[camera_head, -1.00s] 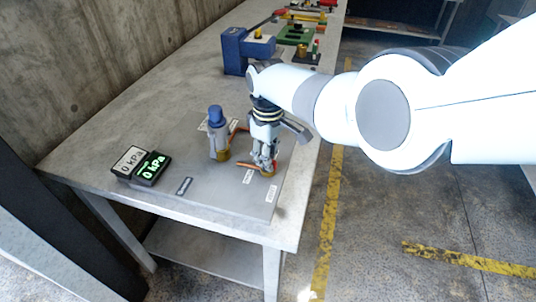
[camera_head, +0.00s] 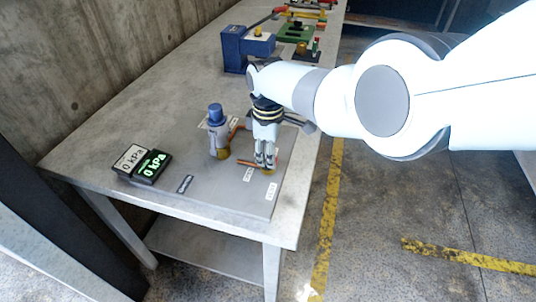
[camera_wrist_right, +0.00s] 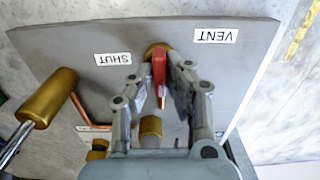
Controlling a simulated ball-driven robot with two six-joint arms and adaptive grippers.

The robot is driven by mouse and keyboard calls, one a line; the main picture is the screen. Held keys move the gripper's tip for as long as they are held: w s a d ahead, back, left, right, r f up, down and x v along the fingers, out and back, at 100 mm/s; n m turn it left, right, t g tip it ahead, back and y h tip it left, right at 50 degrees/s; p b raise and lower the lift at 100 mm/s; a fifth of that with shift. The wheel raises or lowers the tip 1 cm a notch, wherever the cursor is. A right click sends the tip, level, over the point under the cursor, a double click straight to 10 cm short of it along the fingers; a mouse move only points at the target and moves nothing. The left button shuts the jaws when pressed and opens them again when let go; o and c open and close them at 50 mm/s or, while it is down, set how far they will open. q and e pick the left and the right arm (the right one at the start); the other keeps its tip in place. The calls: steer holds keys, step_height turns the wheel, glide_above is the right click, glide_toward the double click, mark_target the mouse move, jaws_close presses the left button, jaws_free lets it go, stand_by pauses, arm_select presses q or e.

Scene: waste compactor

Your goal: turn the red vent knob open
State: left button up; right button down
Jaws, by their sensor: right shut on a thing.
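The red vent knob (camera_wrist_right: 159,70) sits on a brass base (camera_wrist_right: 157,50) in the right wrist view, between the SHUT label (camera_wrist_right: 113,58) and the VENT label (camera_wrist_right: 216,35). My right gripper (camera_wrist_right: 162,72) points down at the panel and is shut on the knob, with a finger on either side. In the head view my right gripper (camera_head: 265,162) hides the knob; only a bit of the brass base (camera_head: 268,173) shows below the fingertips. My left gripper is not in view.
The grey panel (camera_head: 225,192) lies on the table (camera_head: 120,120). A blue-capped valve (camera_head: 217,130) stands just left of my right gripper. Two 0 kPa displays (camera_head: 142,163) are at the panel's left. A blue device (camera_head: 245,48) stands farther back.

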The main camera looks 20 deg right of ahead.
steer(key=c, duration=1.3)
jaws_free()
steer(key=shift+c, duration=0.2)
steer(key=shift+r, duration=0.15)
step_height(320, 180, up, 12)
